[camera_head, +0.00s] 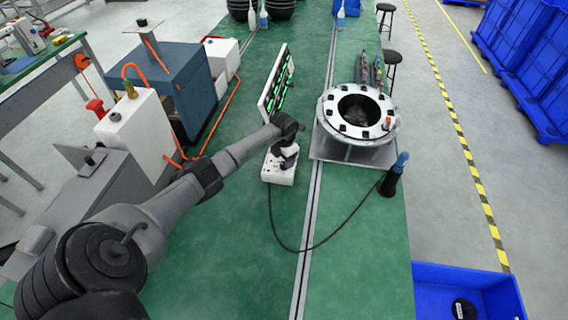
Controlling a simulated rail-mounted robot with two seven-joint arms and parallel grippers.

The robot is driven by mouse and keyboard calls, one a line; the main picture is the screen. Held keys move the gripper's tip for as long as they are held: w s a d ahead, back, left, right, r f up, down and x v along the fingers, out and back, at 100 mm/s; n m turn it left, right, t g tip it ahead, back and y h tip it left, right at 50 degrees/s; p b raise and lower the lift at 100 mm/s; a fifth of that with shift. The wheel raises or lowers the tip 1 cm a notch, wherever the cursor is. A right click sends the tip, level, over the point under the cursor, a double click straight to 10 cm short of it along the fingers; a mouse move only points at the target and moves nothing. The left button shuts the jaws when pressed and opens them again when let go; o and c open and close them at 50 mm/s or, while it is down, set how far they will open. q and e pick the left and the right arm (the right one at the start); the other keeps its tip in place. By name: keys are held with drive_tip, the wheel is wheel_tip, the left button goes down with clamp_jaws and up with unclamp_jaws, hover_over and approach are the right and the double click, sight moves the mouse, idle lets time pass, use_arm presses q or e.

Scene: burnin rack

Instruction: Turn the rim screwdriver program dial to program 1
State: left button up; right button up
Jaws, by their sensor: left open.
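A small white box (277,176), which appears to be the screwdriver's control unit, stands on the green bench. A dark cable runs from it to the screwdriver (401,162), which has a blue top and sits upright in a black holder. My left arm reaches in from the lower left. Its gripper (286,160) is open, points down and is right over the box. The gripper covers the box's upper part, so the program dial and its setting cannot be made out. I cannot tell whether the fingers touch the dial. My right gripper is not in view.
A metal flange ring (387,120) on a plate stands to the right. A panel with green lit displays (271,87) stands just behind the box. The cable (304,250) loops across the bench front, which is otherwise clear. A blue bin (440,290) is at lower right.

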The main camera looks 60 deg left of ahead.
use_arm(q)
drive_tip(key=shift+f, duration=1.5)
drive_tip(key=c, duration=0.9)
drive_tip(key=n, duration=0.2)
drive_tip(key=shift+r+n, duration=0.1)
drive_tip(key=shift+n, duration=0.2)
drive_tip(key=n+p, duration=0.1)
drive_tip(key=n, duration=0.3)
drive_tip(key=shift+n+p, duration=0.3)
drive_tip(key=shift+n, duration=0.3)
